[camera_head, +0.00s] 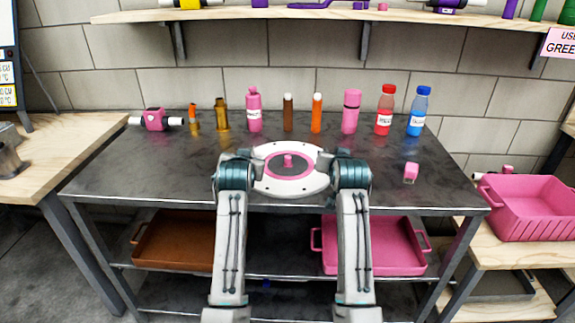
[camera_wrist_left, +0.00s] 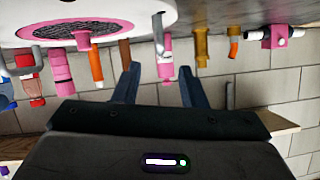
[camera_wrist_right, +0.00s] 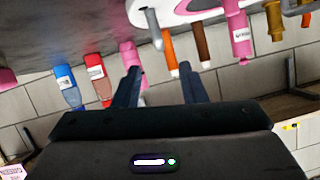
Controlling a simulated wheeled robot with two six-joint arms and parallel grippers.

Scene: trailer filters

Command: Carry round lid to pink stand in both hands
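The round lid (camera_head: 270,180) is a white disc with a dark mesh centre, a pink ring and a pink knob. It is at the front middle of the dark table, between my two grippers. Its white edge also shows in the left wrist view (camera_wrist_left: 130,16) and in the right wrist view (camera_wrist_right: 150,9), with a grey handle near each gripper. My left gripper (camera_wrist_left: 157,78) is open, with nothing between its fingers. My right gripper (camera_wrist_right: 158,80) is open and empty too. I cannot tell which pink thing is the pink stand.
Several bottles and tubes, among them a blue-capped bottle (camera_head: 416,112), line the table's back edge. A small pink block (camera_head: 411,173) lies right of the lid. A brown tray (camera_head: 176,245) and a pink tray (camera_head: 385,262) sit below. A pink crate (camera_head: 540,215) stands at right.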

